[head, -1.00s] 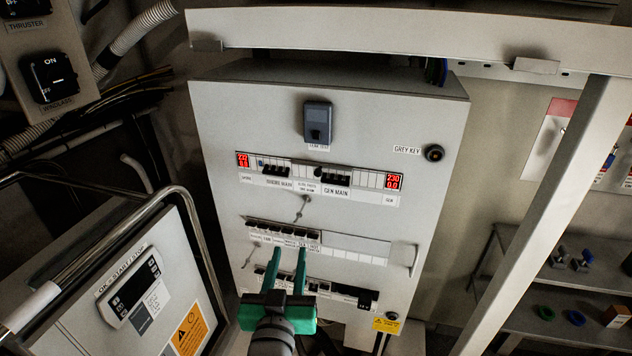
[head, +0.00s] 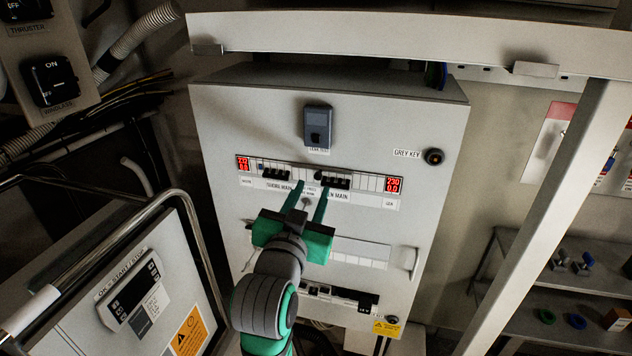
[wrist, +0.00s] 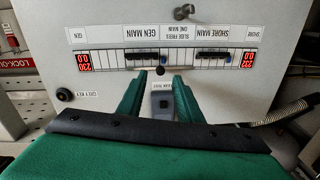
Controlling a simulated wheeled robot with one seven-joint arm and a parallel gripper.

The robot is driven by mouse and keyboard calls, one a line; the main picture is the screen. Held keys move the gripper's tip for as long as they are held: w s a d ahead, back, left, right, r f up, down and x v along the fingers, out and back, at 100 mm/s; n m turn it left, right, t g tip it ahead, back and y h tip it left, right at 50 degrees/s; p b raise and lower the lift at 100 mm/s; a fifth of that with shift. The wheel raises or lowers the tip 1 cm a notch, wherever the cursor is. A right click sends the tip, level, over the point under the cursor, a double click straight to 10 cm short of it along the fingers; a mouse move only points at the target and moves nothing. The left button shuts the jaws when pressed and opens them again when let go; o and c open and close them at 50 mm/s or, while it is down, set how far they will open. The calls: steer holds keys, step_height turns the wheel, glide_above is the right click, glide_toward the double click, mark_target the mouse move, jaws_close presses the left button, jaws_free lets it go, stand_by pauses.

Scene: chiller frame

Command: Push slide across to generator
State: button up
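The row of breakers on the grey panel (head: 225,125) holds the shore main breaker (head: 277,173) at left and the gen main breaker (head: 338,183) at right. A small dark round knob (head: 318,175), apparently the slide's, sits between them, close to the gen main side. In the wrist view, which is upside down, this knob (wrist: 160,71) shows just beyond and between my fingertips. My gripper (head: 311,186) is open, its green fingers pointing up at the row around the slide label. Whether a finger touches the knob I cannot tell.
A metal key-like fitting (wrist: 184,12) projects from the panel below the row. A grey box (head: 318,124) sits above it and a grey key switch (head: 433,156) to the right. A bent rail (head: 205,245) stands at left, a slanted post (head: 548,215) at right.

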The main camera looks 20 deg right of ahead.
mark_target(318, 177)
steer(key=shift+x, duration=2.55)
steer(key=shift+c, duration=0.5)
jaws_close()
steer(key=shift+w, duration=0.1)
